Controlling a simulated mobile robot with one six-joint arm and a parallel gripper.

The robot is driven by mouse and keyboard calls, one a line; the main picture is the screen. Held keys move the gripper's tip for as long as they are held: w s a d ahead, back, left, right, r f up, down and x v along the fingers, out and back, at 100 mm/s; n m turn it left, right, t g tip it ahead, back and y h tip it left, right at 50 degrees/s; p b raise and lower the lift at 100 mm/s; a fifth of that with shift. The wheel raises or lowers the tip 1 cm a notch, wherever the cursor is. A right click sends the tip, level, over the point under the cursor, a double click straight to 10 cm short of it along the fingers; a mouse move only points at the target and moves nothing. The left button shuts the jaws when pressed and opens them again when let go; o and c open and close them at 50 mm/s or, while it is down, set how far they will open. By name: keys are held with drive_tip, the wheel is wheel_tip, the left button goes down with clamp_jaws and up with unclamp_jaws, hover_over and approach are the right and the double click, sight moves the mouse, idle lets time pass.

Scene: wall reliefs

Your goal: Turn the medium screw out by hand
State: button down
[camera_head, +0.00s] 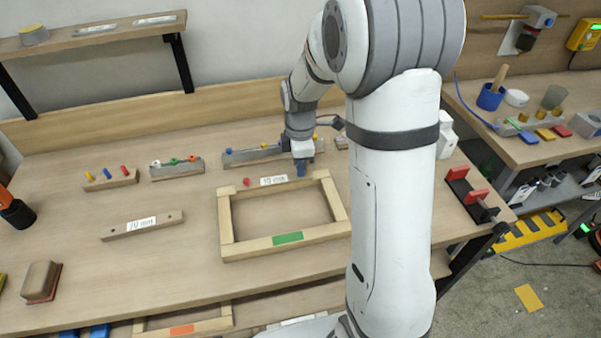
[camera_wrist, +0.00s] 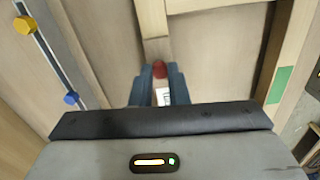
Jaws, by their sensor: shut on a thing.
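My gripper (camera_head: 301,169) is at the back rail of the wooden frame (camera_head: 336,213), right of its white label (camera_head: 273,181). In the wrist view its two blue-grey fingers (camera_wrist: 161,72) are shut on a red-headed screw (camera_wrist: 159,69), which I take as the medium screw. The fingers hide this screw in the head view, and its shank is not visible. Another red screw head (camera_head: 246,182) shows at the left end of the same rail. The frame has a green label (camera_head: 287,238) on its front rail.
A rail with blue and yellow screws (camera_head: 255,156) stands behind the frame, close to my gripper. Two more screw racks (camera_head: 111,181) (camera_head: 176,168) and a labelled bar (camera_head: 142,226) are to the left. A holder with red blocks (camera_head: 470,195) is at the right edge.

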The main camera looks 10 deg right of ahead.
drive_tip(key=shift+n, duration=0.4)
drive_tip(key=shift+n, duration=0.4)
drive_tip(key=c, duration=2)
unclamp_jaws()
clamp_jaws()
drive_tip(key=shift+r+p, duration=0.4)
drive_tip(key=shift+r, duration=0.15)
drive_tip(key=shift+r+p, duration=1.2)
drive_tip(key=shift+r, duration=0.5)
drive_tip(key=shift+r, duration=0.1)
